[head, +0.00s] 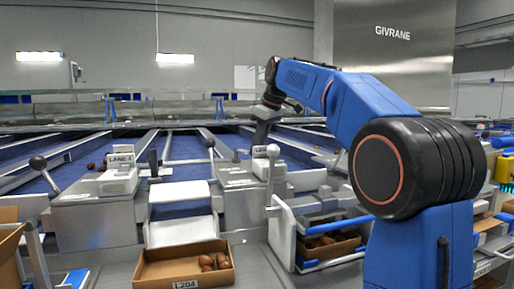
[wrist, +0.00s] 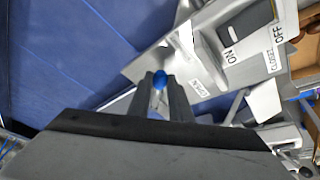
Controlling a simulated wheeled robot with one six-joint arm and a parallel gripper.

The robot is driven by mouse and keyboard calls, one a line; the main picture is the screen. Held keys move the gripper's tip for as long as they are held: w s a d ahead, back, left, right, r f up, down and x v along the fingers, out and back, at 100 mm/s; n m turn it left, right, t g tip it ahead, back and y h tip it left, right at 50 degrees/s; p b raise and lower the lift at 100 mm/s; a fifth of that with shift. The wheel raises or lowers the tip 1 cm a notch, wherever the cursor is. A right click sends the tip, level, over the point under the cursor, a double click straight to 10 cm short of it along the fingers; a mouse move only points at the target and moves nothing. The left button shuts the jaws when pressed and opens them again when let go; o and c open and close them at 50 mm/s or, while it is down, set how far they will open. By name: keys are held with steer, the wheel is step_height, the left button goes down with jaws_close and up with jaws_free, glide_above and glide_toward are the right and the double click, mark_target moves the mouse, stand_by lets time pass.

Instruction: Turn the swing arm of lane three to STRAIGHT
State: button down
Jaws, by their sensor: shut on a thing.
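In the wrist view, my gripper (wrist: 160,84) is shut on a blue round knob (wrist: 159,78) between its two fingertips. I take the knob to be the handle of the lane's swing arm; the rest of that arm is hidden behind the fingers. A grey-white housing (wrist: 215,45) beside it carries a dark rocker switch with ON and OFF labels and a CLOSED label. In the head view, my gripper (head: 262,132) reaches down at the lane post right of centre, beside a partly hidden lane plate (head: 263,151). The knob cannot be made out there.
A carton marked L204 (head: 185,284) holds several dates. Another carton (head: 349,246) lies right. Blue belts (head: 183,146) run behind.

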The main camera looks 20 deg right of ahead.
steer(key=c, duration=1.6)
jaws_free()
steer(key=v, duration=1.7)
steer(key=shift+d+r, duration=0.1)
steer(key=shift+r, duration=0.05)
